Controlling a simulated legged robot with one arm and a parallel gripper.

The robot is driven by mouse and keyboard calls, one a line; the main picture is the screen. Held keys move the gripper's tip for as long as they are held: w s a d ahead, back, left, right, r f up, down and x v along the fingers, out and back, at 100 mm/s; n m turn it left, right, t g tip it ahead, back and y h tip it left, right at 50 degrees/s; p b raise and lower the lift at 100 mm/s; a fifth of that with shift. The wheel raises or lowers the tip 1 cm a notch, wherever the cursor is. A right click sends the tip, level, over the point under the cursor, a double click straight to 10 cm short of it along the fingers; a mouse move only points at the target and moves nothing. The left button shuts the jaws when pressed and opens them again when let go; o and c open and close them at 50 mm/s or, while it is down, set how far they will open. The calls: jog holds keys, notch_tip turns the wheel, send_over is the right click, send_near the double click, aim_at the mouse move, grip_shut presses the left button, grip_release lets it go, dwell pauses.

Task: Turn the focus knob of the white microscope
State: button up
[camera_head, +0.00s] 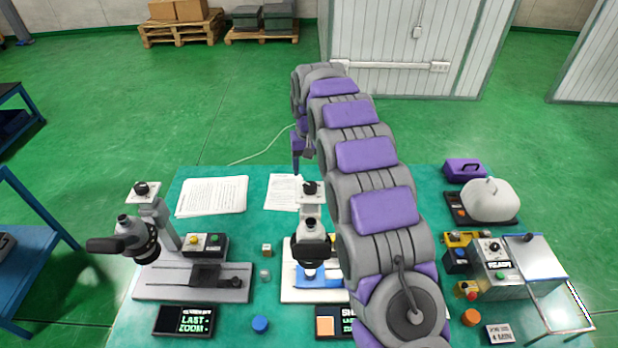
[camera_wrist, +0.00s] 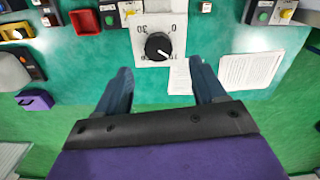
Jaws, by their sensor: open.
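The white microscope (camera_head: 310,222) stands at the middle of the teal table, partly hidden behind my arm in the head view. Its black focus knob (camera_head: 311,188) sits on top, on a light plate. In the wrist view the knob (camera_wrist: 158,46) has a white pointer mark, and its plate (camera_wrist: 141,22) carries printed numbers. My gripper (camera_wrist: 160,66) is open and empty. Its two dark blue fingers are apart, with the knob beyond their tips in the picture. In the head view my gripper (camera_head: 296,162) hangs behind the knob, partly hidden.
A grey microscope (camera_head: 155,225) with a similar knob stands at the left. Papers (camera_head: 212,196) lie at the back left. At the right are a purple case (camera_head: 465,170), a white-domed device (camera_head: 490,200) and a control box (camera_head: 497,262). Small displays (camera_head: 184,321) line the front.

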aim_at(310, 186)
notch_tip(310, 186, up, 10)
dwell(0.5)
jog(key=shift+r, duration=0.1)
jog(key=s+d+m+g+b, duration=0.1)
jog(key=s+d+b, duration=0.3)
jog(key=s, duration=0.7)
jog(key=s+d+b, duration=0.1)
jog(key=s+d, duration=0.5)
jog(key=s, duration=0.5)
jog(key=s+d+f+b, duration=0.1)
jog(key=s+f, duration=0.3)
jog(key=s, duration=0.5)
jog(key=s+d+f+b, duration=0.1)
jog(key=s+f+b, duration=0.1)
jog(key=s+f, duration=0.3)
jog(key=s+d+f+b, duration=0.1)
jog(key=s+f, duration=0.3)
jog(key=s, duration=0.8)
jog(key=shift+s+d+f+m+g+b, duration=0.2)
jog(key=shift+s+f+m+g+b, duration=0.1)
jog(key=shift+s+m+g+b, duration=0.1)
jog(key=shift+w, duration=0.1)
